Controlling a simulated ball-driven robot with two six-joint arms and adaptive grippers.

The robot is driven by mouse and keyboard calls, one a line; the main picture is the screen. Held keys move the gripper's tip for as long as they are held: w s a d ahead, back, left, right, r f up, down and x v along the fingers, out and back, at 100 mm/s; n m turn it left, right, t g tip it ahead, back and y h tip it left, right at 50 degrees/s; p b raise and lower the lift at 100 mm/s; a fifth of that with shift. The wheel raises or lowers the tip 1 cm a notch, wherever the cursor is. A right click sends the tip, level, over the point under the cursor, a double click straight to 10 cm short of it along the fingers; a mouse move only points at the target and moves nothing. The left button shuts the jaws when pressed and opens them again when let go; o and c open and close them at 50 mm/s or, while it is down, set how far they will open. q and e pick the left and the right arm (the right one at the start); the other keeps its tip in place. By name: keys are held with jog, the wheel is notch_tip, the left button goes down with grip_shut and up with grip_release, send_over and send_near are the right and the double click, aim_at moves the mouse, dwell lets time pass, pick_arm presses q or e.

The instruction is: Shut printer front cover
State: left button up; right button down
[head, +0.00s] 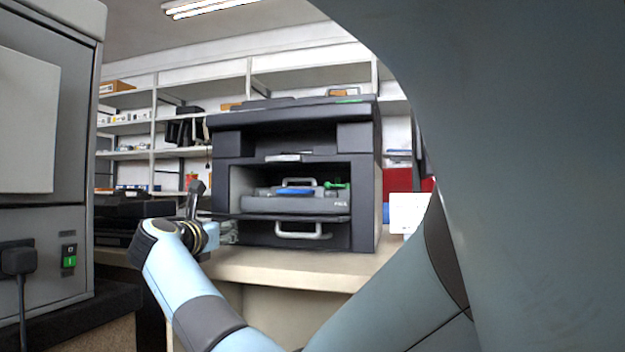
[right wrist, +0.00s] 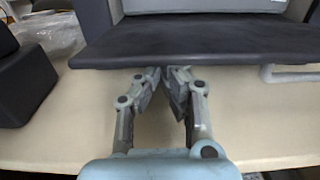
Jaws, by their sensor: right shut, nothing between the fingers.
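The dark printer (head: 362,165) stands on a beige counter. Its front cover (head: 255,217) is open, a dark flap lying about level below the opening. A grey toner cartridge (head: 300,205) with blue and green parts sits inside. My right gripper (head: 197,195) is at the printer's left front corner, by the cover's left end. In the right wrist view its fingers (right wrist: 163,76) are shut and empty, tips just at the front edge of the cover (right wrist: 195,40). I cannot tell whether they touch it. My left gripper is out of view.
A pale handle (head: 303,232) sits below the cover. The counter (head: 300,268) is bare in front of the printer. A grey machine (head: 75,120) stands at the left, and a white box (head: 408,212) right of the printer. Shelves line the back wall.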

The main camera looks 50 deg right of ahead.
jog(key=shift+d+r+p, duration=0.2)
jog(key=shift+r+p, duration=0.6)
jog(key=shift+r, duration=0.65)
jog(key=shift+w, duration=0.1)
jog(key=shift+d+r+p, duration=0.3)
jog(key=shift+r+p, duration=0.05)
jog(key=shift+r, duration=0.35)
jog(key=shift+w+d+r+p, duration=0.2)
jog(key=shift+d+r+p, duration=0.1)
jog(key=shift+r, duration=0.3)
